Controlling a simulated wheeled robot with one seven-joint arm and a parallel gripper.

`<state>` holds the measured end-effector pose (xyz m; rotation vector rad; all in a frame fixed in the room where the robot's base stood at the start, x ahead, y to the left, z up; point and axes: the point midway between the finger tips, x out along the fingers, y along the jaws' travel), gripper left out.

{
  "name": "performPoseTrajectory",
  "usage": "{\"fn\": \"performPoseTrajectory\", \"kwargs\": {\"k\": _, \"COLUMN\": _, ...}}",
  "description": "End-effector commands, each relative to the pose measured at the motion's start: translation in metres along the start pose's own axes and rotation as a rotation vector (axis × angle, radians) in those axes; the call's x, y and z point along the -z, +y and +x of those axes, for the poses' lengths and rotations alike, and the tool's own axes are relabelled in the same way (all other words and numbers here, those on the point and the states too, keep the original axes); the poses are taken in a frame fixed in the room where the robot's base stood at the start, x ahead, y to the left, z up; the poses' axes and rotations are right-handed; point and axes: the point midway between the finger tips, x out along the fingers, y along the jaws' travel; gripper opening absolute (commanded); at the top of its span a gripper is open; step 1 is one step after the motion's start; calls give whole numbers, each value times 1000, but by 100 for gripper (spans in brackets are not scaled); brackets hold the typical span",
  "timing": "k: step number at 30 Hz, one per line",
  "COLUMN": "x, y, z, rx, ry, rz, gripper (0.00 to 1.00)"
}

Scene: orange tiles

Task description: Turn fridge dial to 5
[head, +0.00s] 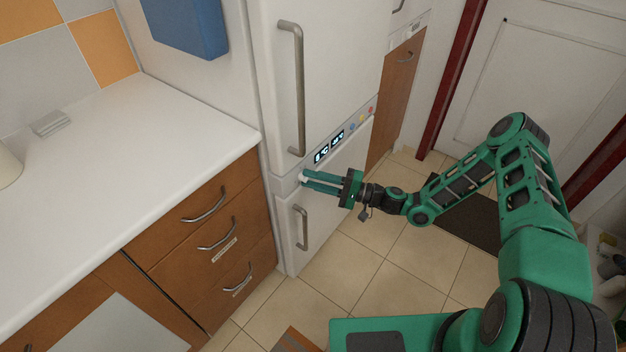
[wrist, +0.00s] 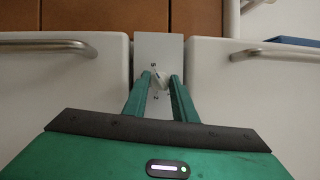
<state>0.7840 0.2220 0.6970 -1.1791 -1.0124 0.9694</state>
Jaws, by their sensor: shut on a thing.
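The white fridge (head: 345,60) stands in the middle of the head view, with a strip of small displays and coloured buttons between its upper and lower doors. My gripper (head: 304,179) reaches in from the right to the left end of that strip. The dial sits on a grey panel (wrist: 158,47) with small markings, which are too small to read surely. In the head view the fingers mostly hide the dial.
The upper door handle (head: 297,90) is just above my gripper and the lower handle (head: 302,228) just below. A white counter (head: 120,180) with brown drawers (head: 215,235) stands to the left. Tiled floor (head: 370,260) lies open below my arm.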

Motion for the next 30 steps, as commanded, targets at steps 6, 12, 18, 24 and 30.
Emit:
{"fn": "performPoseTrajectory", "kwargs": {"k": 6, "x": 3, "y": 4, "z": -3, "rx": 43, "ry": 16, "rz": 113, "gripper": 2}}
{"fn": "performPoseTrajectory", "kwargs": {"k": 12, "x": 3, "y": 5, "z": -2, "rx": 67, "ry": 20, "rz": 172, "gripper": 2}}
{"fn": "performPoseTrajectory", "kwargs": {"k": 18, "x": 3, "y": 5, "z": -2, "rx": 75, "ry": 22, "rz": 192, "gripper": 2}}
{"fn": "performPoseTrajectory", "kwargs": {"k": 24, "x": 3, "y": 5, "z": -2, "rx": 76, "ry": 22, "rz": 194, "gripper": 2}}
{"fn": "performPoseTrajectory", "kwargs": {"k": 30, "x": 3, "y": 5, "z": -2, "rx": 75, "ry": 22, "rz": 194, "gripper": 34}}
